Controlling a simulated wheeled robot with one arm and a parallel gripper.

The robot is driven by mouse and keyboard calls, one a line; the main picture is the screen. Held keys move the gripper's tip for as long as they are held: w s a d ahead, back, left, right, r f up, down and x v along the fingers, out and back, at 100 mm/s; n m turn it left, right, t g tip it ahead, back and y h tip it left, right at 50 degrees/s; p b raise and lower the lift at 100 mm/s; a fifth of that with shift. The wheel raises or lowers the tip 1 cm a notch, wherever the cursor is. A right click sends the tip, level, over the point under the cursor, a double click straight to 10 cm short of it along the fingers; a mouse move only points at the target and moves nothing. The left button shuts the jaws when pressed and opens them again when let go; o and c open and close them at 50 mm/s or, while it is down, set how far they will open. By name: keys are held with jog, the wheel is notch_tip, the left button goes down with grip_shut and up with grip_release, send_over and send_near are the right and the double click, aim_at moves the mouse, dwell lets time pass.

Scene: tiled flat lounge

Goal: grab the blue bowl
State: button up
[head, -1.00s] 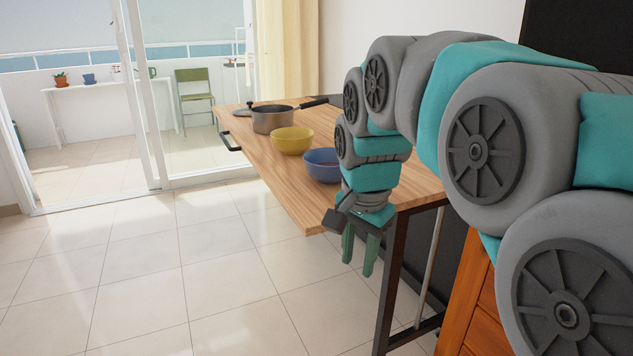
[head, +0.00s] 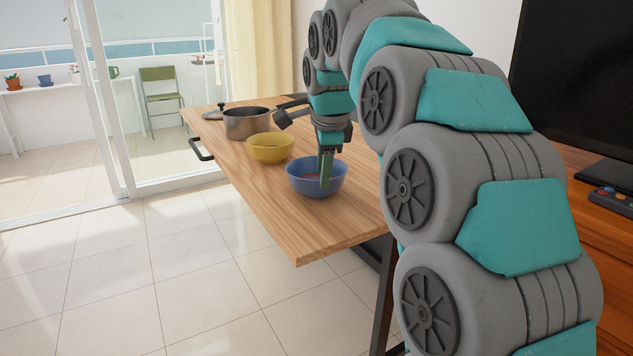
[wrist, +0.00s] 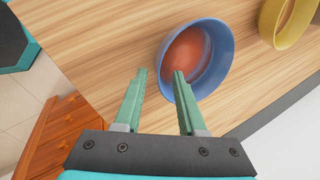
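The blue bowl (head: 304,184) stands upright on the wooden table. In the wrist view the blue bowl (wrist: 222,52) lies just ahead of the fingertips, with something reddish-orange inside. My gripper (head: 326,182) points down over the bowl in the head view. The right fingertip overlaps the bowl's near left rim; the left one is over bare wood. I cannot tell whether a finger touches the bowl.
A yellow bowl (head: 270,150) stands close behind the blue one, and a steel pot (head: 247,124) stands farther back. A lid (head: 214,114) lies beyond the pot. The wooden table (head: 262,200) is bare in front and to the left of the bowls. A TV stand (head: 598,235) is at right.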

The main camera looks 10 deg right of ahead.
jog(key=x, duration=0.4)
jog(key=shift+w+d+f, duration=0.15)
jog(key=shift+f, duration=0.2)
grip_shut()
dwell(1.1)
